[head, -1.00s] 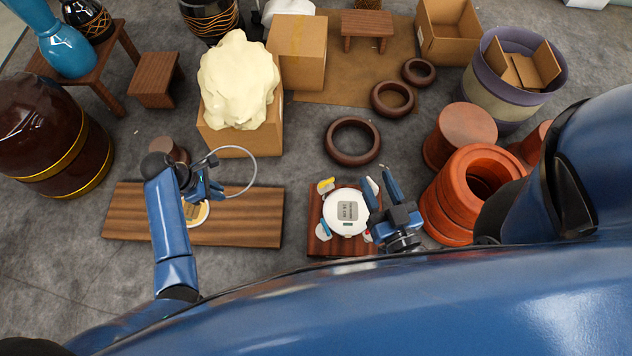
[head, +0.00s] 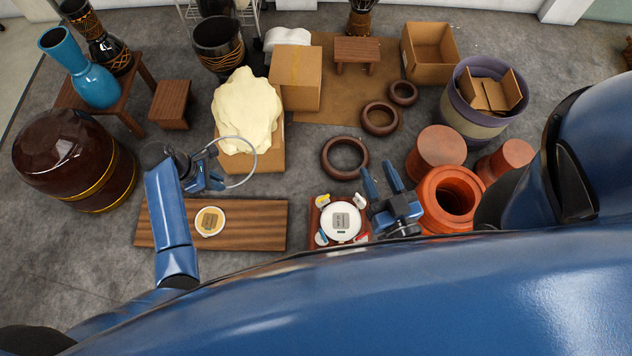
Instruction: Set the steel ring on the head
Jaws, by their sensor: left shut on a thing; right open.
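The steel ring (head: 256,158) is a thin, pale grey hoop. My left gripper (head: 214,168) is shut on its left side and holds it out to the right, in front of the cream draped heap. A round disc with a white rim and tan patterned middle (head: 210,222) lies on the long wooden board (head: 260,225), nearer than the ring and apart from it. I cannot tell for sure whether this disc is the head. My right gripper (head: 382,180) is open and empty, beside a white round device with a grey display (head: 340,222).
Brown rings (head: 344,158) lie on the floor at centre. Orange clay pots (head: 450,200) stand by my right gripper. A large brown barrel drum (head: 70,160) stands at left.

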